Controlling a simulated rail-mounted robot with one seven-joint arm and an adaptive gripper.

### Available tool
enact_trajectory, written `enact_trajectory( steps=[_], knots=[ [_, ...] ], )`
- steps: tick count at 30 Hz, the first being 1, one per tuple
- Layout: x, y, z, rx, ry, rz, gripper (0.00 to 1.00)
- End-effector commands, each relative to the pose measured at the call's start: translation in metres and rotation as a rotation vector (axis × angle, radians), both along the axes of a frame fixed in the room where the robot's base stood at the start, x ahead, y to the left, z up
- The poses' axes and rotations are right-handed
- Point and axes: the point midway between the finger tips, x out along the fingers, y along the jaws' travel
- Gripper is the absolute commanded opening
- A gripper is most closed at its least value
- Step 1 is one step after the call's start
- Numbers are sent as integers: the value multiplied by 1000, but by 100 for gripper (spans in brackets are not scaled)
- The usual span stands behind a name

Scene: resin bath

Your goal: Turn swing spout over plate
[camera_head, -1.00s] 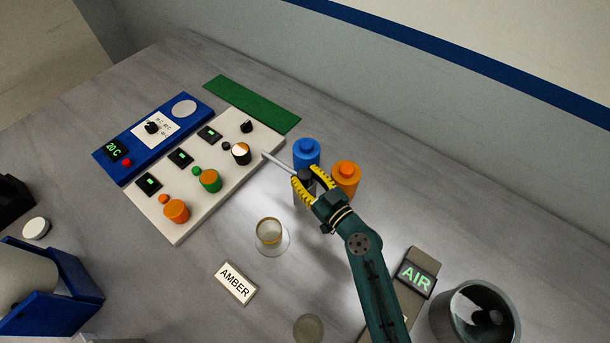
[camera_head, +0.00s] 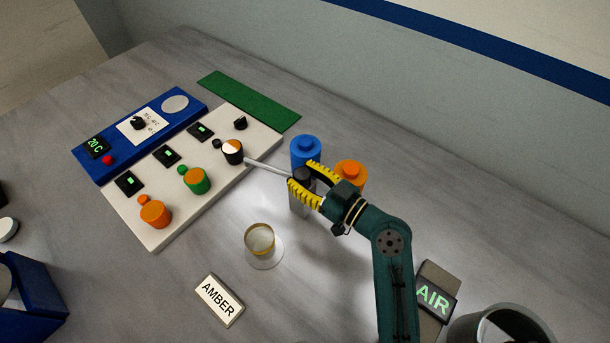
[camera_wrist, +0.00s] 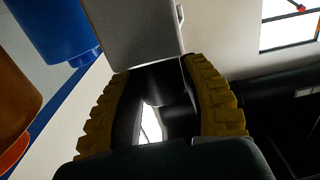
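The swing spout (camera_head: 267,167) is a thin grey rod reaching left from a dark cap (camera_head: 302,177) on a short grey post (camera_head: 298,205). Its tip is close to the right side of the round white-and-orange-topped knob on the pale panel. My gripper (camera_head: 303,182) has its yellow-ridged fingers on either side of the dark cap and appears shut on it. In the wrist view the fingers (camera_wrist: 158,75) close in against a pale grey block (camera_wrist: 130,30). A clear round plate (camera_head: 272,264) lies on the table below and left of the post, with a gold-rimmed cup (camera_head: 260,238) on it.
Blue (camera_head: 306,152) and orange (camera_head: 351,172) cylinders stand close behind my gripper. The pale panel (camera_head: 150,235) with coloured knobs is at left, beside a blue unit (camera_head: 90,165). An AMBER label (camera_head: 219,300) lies in front; an AIR sign (camera_head: 434,299) is at right.

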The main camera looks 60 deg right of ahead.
Motion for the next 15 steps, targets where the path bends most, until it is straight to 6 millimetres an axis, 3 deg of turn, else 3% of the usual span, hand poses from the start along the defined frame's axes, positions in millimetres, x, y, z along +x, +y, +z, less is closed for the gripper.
enact_trajectory(
  steps=[1,3,4,15],
  knots=[
    [0,0,0,0,0,1,55],
    [0,0,0,0,0,0,68],
    [0,0,0,0,0,0,70],
    [-9,0,0,2,-1,-4,70]
  ],
)
